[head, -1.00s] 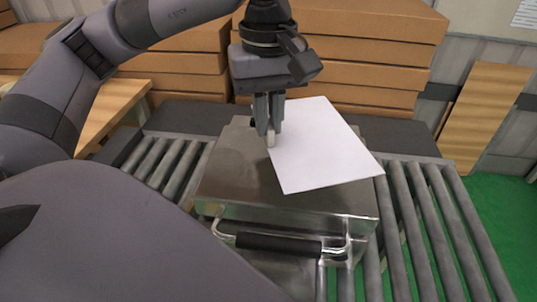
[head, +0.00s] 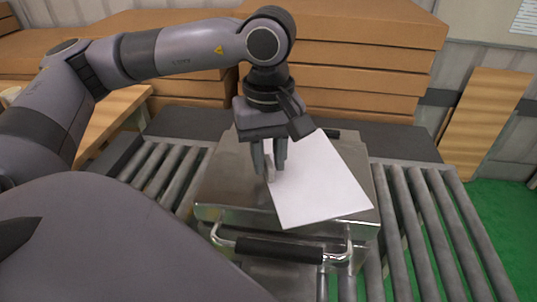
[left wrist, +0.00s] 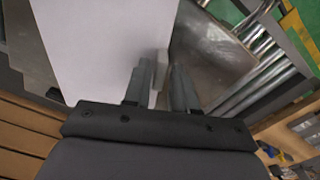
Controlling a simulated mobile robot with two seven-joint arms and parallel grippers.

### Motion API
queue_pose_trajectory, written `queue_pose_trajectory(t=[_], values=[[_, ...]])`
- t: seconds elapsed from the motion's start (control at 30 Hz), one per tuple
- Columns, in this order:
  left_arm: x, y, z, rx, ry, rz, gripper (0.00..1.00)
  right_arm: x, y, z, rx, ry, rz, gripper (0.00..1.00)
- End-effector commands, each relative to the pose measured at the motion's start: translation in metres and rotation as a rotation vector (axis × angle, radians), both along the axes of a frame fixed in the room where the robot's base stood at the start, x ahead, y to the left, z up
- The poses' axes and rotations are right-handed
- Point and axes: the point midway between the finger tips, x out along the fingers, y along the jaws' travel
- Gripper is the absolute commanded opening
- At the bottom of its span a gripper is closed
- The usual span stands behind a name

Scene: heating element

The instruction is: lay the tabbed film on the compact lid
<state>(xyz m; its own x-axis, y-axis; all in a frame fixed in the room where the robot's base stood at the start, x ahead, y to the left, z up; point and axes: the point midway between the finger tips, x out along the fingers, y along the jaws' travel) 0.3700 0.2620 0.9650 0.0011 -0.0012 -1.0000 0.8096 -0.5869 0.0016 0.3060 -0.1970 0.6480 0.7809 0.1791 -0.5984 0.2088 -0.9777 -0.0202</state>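The tabbed film is a white sheet (head: 318,182), tilted over the right part of the metal lid. Its tab is between the fingertips of my left gripper (head: 270,168), at the sheet's left edge. The compact lid (head: 228,185) is a steel lid with a dark-gripped bar handle (head: 278,250) at its front. I cannot tell whether the film touches the lid or hangs just above it. In the left wrist view, the film (left wrist: 105,45) runs beside the fingers of my left gripper (left wrist: 165,75), and bare lid metal (left wrist: 208,55) shows to their right. My right gripper is out of view.
The lid's box stands on a roller conveyor (head: 425,225), with bare rollers on both sides. Stacked cardboard boxes (head: 360,50) stand behind it. A wooden board (head: 490,115) leans at the right, above green floor (head: 505,215).

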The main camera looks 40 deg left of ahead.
Motion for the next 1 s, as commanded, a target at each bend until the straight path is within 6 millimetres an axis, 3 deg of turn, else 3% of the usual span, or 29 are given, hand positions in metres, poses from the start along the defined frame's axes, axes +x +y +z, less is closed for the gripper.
queue_pose_trajectory(t=[0.47, 0.8, 1.0], values=[[0.001, 0.0, 0.01, 0.0, -0.002, 0.0, 0.37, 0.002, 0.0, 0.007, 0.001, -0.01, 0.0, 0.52], [0.001, -0.001, 0.082, -0.001, -0.003, -0.002, 0.37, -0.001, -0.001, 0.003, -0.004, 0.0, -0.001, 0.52], [0.0, 0.0, 0.115, 0.0, -0.003, -0.001, 0.37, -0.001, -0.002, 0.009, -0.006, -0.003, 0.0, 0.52]])
